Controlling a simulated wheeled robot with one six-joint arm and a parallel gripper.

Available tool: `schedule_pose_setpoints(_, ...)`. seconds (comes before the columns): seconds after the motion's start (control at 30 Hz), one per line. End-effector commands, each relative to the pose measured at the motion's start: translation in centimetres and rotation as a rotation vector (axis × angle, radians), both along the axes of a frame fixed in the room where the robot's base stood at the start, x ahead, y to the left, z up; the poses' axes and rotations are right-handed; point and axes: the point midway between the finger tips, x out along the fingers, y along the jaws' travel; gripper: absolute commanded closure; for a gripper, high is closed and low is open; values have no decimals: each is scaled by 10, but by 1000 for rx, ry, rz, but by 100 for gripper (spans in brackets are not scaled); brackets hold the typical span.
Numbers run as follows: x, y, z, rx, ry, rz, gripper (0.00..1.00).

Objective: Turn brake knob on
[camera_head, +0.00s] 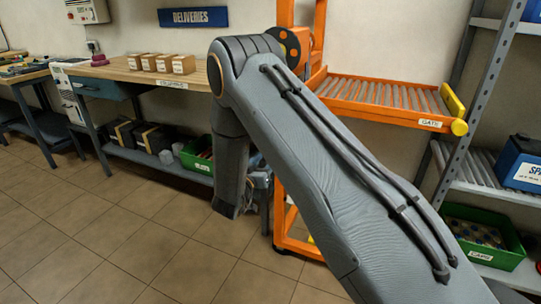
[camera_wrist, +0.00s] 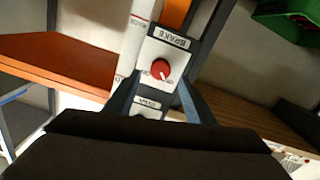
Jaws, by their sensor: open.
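The red brake knob (camera_wrist: 160,69) sits on a pale plate (camera_wrist: 152,50) in the wrist view. A label reading BRAKE, turned over in the picture, is at the plate's upper edge. A pale pointer mark shows on the knob's lower part. My gripper (camera_wrist: 159,88) is open and empty, with one finger on each side of the lower plate in the picture. The knob appears just beyond and between the fingertips; I cannot tell the exact gap. In the head view my arm hides the knob and the gripper.
An orange frame with a roller shelf (camera_head: 385,98) and yellow-ended gate stands behind my arm. A wooden bench (camera_head: 130,68) with small boxes is at the left. Grey shelving (camera_head: 485,175) with a green bin (camera_head: 485,238) is at the right. Tiled floor at the front left is clear.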

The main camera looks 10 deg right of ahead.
Motion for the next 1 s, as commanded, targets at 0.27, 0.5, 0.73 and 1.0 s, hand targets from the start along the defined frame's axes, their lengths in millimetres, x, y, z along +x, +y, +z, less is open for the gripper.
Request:
schedule_pose_setpoints(0.27,30,-21,0,1,0,1,51)
schedule_pose_setpoints(0.5,36,-26,0,1,1,2,51)
schedule_pose_setpoints(0.73,36,-26,0,1,1,2,64)
schedule_pose_setpoints(1.0,36,-25,0,2,0,2,92)
